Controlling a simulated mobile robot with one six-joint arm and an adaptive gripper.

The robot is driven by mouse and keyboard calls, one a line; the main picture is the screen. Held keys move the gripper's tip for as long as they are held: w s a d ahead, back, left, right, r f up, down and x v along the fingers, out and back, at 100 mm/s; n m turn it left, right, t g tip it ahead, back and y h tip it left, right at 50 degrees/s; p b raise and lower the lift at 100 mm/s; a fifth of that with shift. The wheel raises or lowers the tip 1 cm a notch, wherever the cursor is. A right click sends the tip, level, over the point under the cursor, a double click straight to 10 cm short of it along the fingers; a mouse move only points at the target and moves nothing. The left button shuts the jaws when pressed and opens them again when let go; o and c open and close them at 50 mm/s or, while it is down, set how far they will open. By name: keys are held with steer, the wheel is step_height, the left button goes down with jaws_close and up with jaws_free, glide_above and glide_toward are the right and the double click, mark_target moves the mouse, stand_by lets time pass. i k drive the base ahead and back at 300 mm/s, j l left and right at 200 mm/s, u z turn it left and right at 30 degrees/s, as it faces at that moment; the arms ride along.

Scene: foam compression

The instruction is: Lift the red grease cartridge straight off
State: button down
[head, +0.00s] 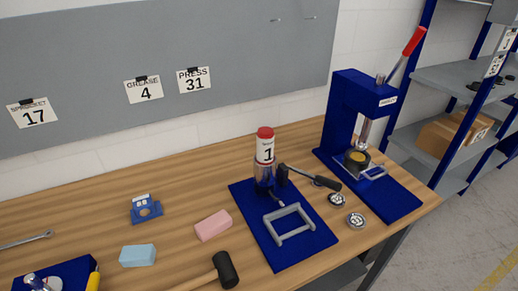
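The grease cartridge (265,148), with a red cap and a white label marked 1, stands upright on a metal-and-dark grease fixture. The fixture (264,183) sits at the back of a blue base plate (257,236) on the workbench. A lever with a dark handle (326,179) reaches to the right from beside the fixture. How the cartridge's lower end is seated cannot be made out. My gripper is not in view.
A grey U-shaped handle (289,226) is in front of the cartridge. A blue press (358,115) with a red-tipped lever stands to the right. Pink (213,225) and light blue (138,255) blocks and a mallet (226,270) lie left and front. The space above the cartridge looks clear.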

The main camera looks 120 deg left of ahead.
mark_target(264, 135)
steer(key=u, duration=3.75)
steer(key=i+j+u, duration=0.35)
steer(key=i+l, duration=0.05)
steer(key=i, duration=0.05)
